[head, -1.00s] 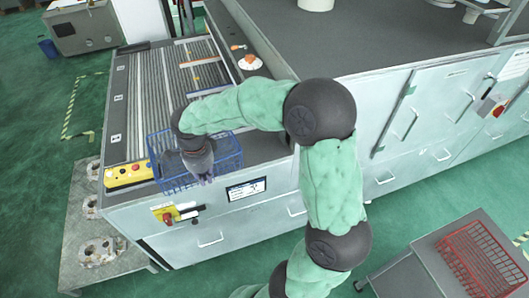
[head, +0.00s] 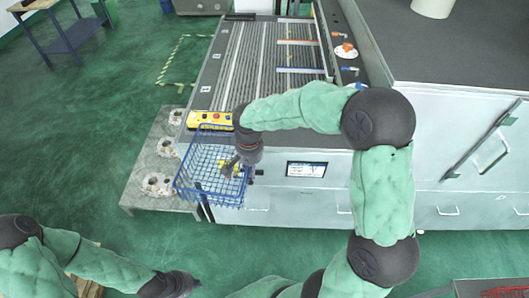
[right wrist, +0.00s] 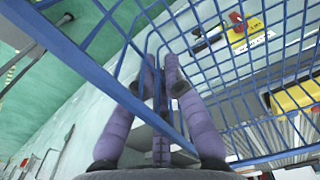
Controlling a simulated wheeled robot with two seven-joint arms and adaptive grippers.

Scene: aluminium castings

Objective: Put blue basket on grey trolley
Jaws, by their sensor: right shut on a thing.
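The blue basket (head: 195,190) is a wire basket hanging from my right gripper (head: 236,170), in front of the roller conveyor's near end. In the right wrist view, the fingers (right wrist: 162,85) are closed on the rim of the blue basket (right wrist: 245,95).
The conveyor machine (head: 300,198) with its display fills the middle and right. A low grey bench (head: 140,195) with several castings stands left of it. A blue table (head: 70,38) is at the far left. Green floor (head: 90,150) is free at left and in front.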

